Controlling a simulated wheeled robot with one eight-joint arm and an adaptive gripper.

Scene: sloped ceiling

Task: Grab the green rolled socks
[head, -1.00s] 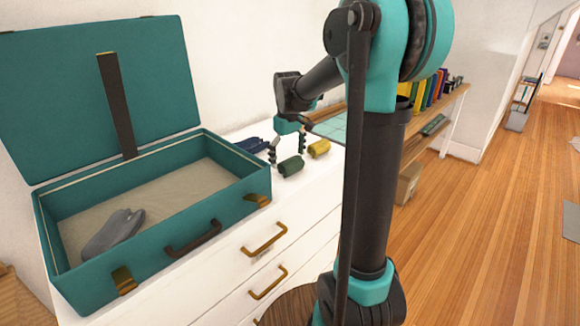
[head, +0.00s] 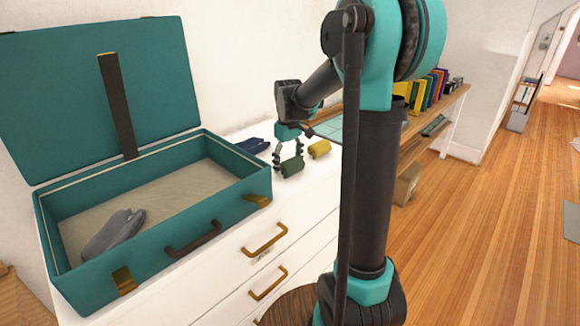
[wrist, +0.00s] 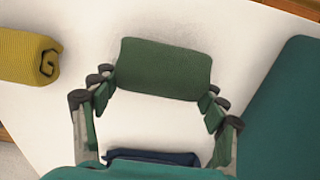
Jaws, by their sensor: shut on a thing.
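The green rolled socks (head: 292,168) lie on the white dresser top, to the right of the teal suitcase. In the wrist view the green roll (wrist: 165,68) spans the space between my fingertips. My gripper (head: 288,159) is down at the roll with a finger at each end, shut on it. The wrist view shows my gripper (wrist: 161,84) with its fingers at the roll's two ends. The roll appears to rest on the dresser; any lift is too small to tell.
A yellow rolled pair (head: 319,149) lies to the right, and dark blue socks (head: 253,145) lie behind. The open teal suitcase (head: 232,197) at left holds a grey sock pair (head: 112,232). A shelf with books (head: 428,90) stands beyond my arm.

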